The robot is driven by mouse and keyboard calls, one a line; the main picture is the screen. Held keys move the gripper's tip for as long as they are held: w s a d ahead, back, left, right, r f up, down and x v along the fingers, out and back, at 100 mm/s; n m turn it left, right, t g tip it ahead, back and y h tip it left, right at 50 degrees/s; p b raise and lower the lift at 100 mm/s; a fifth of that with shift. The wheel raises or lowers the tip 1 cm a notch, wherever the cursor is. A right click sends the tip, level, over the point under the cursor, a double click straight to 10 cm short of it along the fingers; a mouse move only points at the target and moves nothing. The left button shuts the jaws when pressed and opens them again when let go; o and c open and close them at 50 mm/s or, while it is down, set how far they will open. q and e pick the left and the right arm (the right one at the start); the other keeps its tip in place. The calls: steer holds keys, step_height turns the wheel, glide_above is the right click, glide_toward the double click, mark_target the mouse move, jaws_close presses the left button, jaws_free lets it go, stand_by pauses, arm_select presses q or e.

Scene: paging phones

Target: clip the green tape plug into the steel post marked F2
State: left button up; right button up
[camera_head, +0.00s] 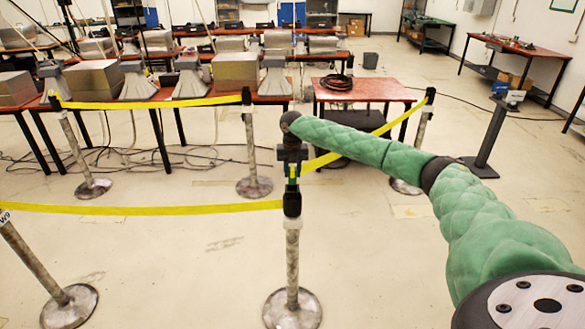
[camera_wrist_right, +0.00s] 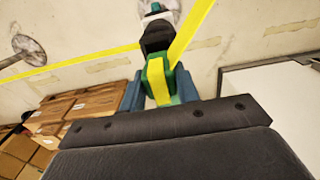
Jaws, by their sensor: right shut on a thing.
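My right gripper (camera_head: 292,170) is shut on the green tape plug (camera_head: 291,181), directly above the black head (camera_head: 292,203) of the centre steel post (camera_head: 292,255). I cannot tell whether the plug is seated in the head or only touching it. In the right wrist view the green plug (camera_wrist_right: 156,72), with a yellow strip on it, sits between the bluish fingers of my right gripper (camera_wrist_right: 158,92). A black part (camera_wrist_right: 156,38) is just beyond it. No F2 mark is readable on the centre post. My left gripper is out of view.
Yellow tape (camera_head: 150,209) runs left from the centre post's head; another tape (camera_head: 320,161) runs right towards a rear post (camera_head: 420,125). A post marked W9 (camera_head: 32,258) stands at left. Tables (camera_head: 365,90) and cables lie behind. Front floor is mostly clear.

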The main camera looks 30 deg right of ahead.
mark_target(292, 179)
steer(key=shift+f, duration=0.9)
step_height(292, 179, down, 2)
steer(key=shift+f+b, duration=0.2)
steer(key=shift+b, duration=0.1)
arm_select(q)
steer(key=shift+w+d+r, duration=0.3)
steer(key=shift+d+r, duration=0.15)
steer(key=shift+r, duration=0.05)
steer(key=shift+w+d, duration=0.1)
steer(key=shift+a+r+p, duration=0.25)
steer(key=shift+p, duration=0.05)
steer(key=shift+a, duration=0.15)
